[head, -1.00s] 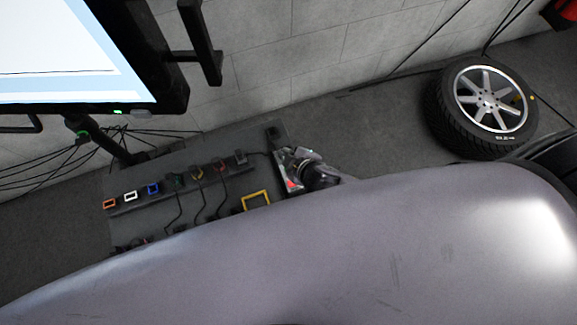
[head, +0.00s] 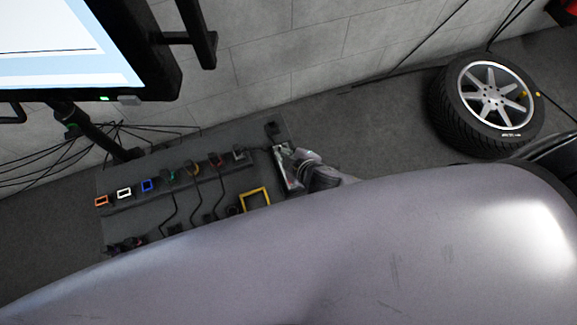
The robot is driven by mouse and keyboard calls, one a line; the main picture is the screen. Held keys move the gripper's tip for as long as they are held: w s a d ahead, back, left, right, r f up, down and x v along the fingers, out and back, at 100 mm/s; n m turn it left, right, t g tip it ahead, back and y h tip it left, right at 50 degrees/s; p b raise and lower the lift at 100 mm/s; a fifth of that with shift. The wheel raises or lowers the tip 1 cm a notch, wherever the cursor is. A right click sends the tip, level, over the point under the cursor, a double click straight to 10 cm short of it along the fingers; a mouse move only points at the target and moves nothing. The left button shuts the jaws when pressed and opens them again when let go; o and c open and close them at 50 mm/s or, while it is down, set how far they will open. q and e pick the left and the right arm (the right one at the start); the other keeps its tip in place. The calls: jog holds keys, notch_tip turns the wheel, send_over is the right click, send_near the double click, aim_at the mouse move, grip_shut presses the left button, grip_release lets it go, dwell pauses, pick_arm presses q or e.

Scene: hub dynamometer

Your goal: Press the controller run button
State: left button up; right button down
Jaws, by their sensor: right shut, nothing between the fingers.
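The controller (head: 281,167) is a small grey box near the right end of the dark bench, most likely the one with the button. My right gripper (head: 294,160) is at its right side, shut and with nothing in it, with its tip over or against the box. I cannot tell whether it touches. The run button itself cannot be made out; the gripper covers part of the box. My left gripper is not in view.
The dark bench (head: 228,185) carries coloured frames and several cabled connectors. A monitor (head: 60,50) stands at upper left. A large grey curved panel (head: 330,255) fills the foreground and hides the bench's near edge. A wheel (head: 490,105) lies on the floor at right.

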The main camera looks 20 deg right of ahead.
notch_tip(320, 180, down, 4)
jog(key=b, duration=0.2)
jog(key=shift+b, duration=0.4)
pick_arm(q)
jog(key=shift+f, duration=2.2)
pick_arm(e)
jog(key=shift+f, duration=0.5)
pick_arm(q)
jog(key=shift+b, duration=0.3)
pick_arm(e)
jog(key=shift+f, duration=0.15)
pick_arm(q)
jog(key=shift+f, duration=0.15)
pick_arm(e)
jog(key=shift+f, duration=0.3)
pick_arm(q)
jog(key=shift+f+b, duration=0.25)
jog(key=shift+b, duration=0.1)
pick_arm(e)
jog(key=shift+f, duration=0.5)
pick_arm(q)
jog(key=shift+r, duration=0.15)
pick_arm(e)
jog(key=shift+r, duration=0.1)
pick_arm(q)
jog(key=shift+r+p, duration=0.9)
jog(key=shift+p, duration=0.15)
pick_arm(e)
jog(key=shift+r, duration=0.8)
